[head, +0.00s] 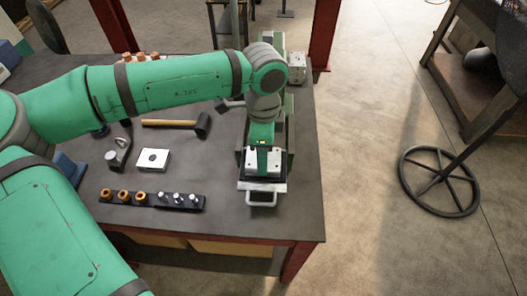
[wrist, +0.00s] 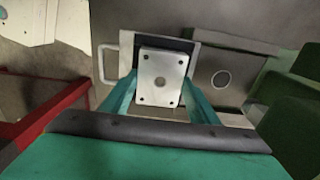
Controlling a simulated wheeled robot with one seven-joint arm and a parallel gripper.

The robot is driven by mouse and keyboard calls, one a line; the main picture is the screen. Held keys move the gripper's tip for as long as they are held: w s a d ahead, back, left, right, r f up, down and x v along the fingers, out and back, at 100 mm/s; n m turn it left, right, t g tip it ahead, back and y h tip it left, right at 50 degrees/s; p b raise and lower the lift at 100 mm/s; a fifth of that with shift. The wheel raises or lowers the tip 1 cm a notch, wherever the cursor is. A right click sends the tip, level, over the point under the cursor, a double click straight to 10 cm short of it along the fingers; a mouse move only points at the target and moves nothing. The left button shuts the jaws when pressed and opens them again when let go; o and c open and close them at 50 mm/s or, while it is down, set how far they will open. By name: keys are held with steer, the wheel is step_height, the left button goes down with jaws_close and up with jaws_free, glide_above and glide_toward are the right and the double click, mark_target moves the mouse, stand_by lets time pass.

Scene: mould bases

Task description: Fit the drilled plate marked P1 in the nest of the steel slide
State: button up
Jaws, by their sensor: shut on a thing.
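My gripper (head: 263,163) is over the near end of the steel slide (head: 275,187) at the right of the table. In the wrist view, its two teal fingers are shut on the opposite sides of a pale drilled plate (wrist: 160,67). The plate has a large centre hole and small corner holes; I can read no mark on it. Behind the plate shows the dark recess of the nest (wrist: 184,45) in the slide (wrist: 126,58), which has a loop handle (wrist: 103,64). I cannot tell whether the plate touches the nest.
Another pale plate with a centre hole (head: 154,160) lies on the table, near a black hammer (head: 203,125). A dark strip (head: 152,199) with orange rings and silver pins lies at the front. A grey block with a round hole (wrist: 222,79) adjoins the slide.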

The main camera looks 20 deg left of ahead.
steer(key=shift+f, duration=0.8)
stand_by(0.4)
steer(key=o, duration=1.4)
step_height(320, 180, up, 11)
steer(key=shift+f, duration=0.1)
